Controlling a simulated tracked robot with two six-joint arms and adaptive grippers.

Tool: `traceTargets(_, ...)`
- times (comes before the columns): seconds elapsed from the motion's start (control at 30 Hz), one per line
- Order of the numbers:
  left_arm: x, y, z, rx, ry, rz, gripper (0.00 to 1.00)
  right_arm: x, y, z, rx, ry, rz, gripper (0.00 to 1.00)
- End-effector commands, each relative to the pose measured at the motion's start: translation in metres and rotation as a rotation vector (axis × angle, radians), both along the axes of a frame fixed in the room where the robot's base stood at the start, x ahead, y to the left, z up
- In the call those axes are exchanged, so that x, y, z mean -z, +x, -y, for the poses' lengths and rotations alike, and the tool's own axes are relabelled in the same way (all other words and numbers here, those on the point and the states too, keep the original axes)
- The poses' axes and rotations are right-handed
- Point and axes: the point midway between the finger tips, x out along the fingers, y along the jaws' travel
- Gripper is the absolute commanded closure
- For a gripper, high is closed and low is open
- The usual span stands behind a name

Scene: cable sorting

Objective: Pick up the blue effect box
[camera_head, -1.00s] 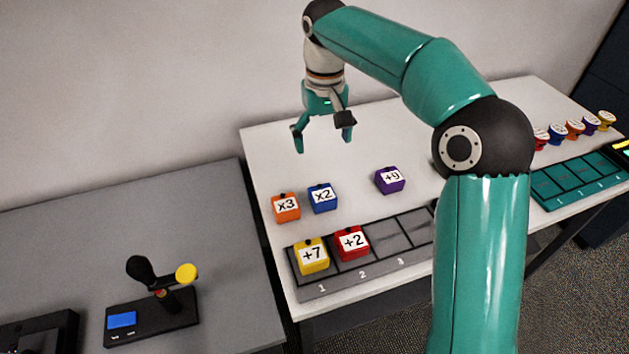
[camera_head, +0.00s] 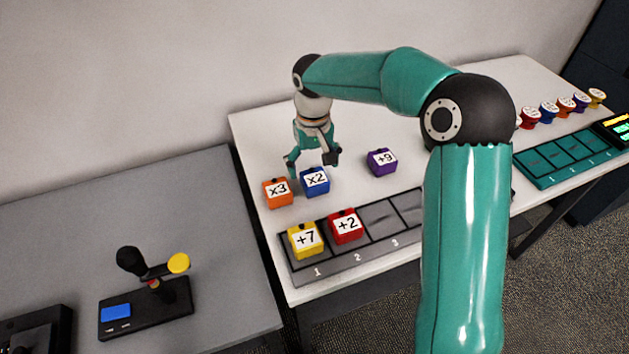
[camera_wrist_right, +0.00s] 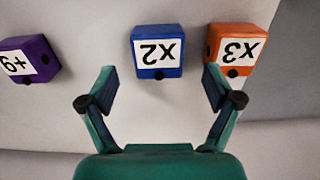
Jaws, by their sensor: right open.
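The blue effect box (camera_head: 315,182), marked x2, stands on the white table between the orange x3 box (camera_head: 277,193) and the purple +9 box (camera_head: 382,162). My right gripper (camera_head: 312,168) is open and empty, just behind and above the blue box. In the right wrist view the blue box (camera_wrist_right: 157,52) lies ahead of the open fingers (camera_wrist_right: 158,90), roughly centred between them. The right finger there overlaps the lower edge of the orange box (camera_wrist_right: 231,50). Whether it touches cannot be told. My left gripper is not in view.
A grey numbered tray (camera_head: 340,262) at the table's front edge holds the yellow +7 box (camera_head: 305,239) and red +2 box (camera_head: 346,226). A teal tray (camera_head: 565,160) and several coloured pieces stand at the right. A grey table (camera_head: 60,240) with a lever device (camera_head: 145,305) is at the left.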

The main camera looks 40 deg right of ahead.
Motion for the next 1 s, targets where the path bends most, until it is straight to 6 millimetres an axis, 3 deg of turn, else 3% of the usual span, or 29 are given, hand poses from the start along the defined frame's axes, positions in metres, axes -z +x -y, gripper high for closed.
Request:
traceTargets(0.23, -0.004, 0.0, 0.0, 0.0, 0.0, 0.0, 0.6, 0.034, -0.003, 0.001, -0.001, 0.0, -0.005, 0.1)
traceTargets(0.53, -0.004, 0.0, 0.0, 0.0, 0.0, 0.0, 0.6, 0.04, -0.003, 0.001, 0.0, 0.0, -0.001, 0.1)
traceTargets(0.9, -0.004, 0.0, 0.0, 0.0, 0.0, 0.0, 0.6, 0.04, -0.003, 0.001, 0.0, 0.0, -0.001, 0.7)
traceTargets(0.97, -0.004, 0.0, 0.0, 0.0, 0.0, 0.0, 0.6, 0.04, -0.003, 0.001, 0.0, 0.0, -0.001, 0.8)
traceTargets(1.0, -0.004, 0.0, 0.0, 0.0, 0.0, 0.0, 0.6, 0.039, -0.002, 0.001, 0.0, 0.0, 0.0, 0.81)
